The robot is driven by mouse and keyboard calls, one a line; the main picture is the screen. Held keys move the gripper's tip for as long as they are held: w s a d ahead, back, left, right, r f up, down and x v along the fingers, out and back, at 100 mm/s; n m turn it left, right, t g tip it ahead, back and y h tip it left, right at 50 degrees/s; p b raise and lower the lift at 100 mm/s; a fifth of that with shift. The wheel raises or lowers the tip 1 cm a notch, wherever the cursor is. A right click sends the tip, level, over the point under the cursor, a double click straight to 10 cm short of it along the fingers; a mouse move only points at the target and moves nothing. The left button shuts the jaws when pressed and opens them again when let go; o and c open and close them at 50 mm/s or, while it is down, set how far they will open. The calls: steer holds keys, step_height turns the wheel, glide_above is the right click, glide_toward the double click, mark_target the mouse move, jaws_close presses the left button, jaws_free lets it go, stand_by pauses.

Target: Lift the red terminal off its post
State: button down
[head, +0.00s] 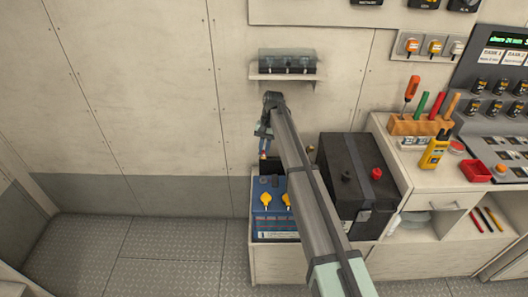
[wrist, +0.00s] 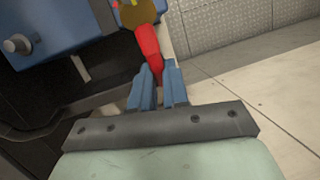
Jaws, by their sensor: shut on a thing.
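In the wrist view, my gripper (wrist: 158,78) has its blue fingers shut on the narrow end of the red terminal (wrist: 148,42). Its other end meets a brass-coloured round part at the top edge of the picture. I cannot tell whether the terminal is still around its post. A bare grey post (wrist: 18,45) stands on the blue battery (wrist: 60,35). In the head view, my gripper (head: 263,150) is over the back of the blue battery (head: 268,222), which has yellow caps. My arm hides part of this battery, and the terminal is not clear there.
A black battery box (head: 350,160) with a red cap (head: 377,174) stands close on the right. A small wall shelf (head: 285,77) is behind and above my gripper. A counter (head: 405,158) with a tool block (head: 420,125) is farther right. Floor (head: 165,240) to the left is clear.

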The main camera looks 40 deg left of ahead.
steer(key=shift+w+a+g+h, duration=0.7)
steer(key=shift+g+h, duration=0.3)
steer(key=shift+r, duration=0.1)
steer(key=c, duration=1.1)
jaws_free()
steer(key=shift+s+d, duration=0.1)
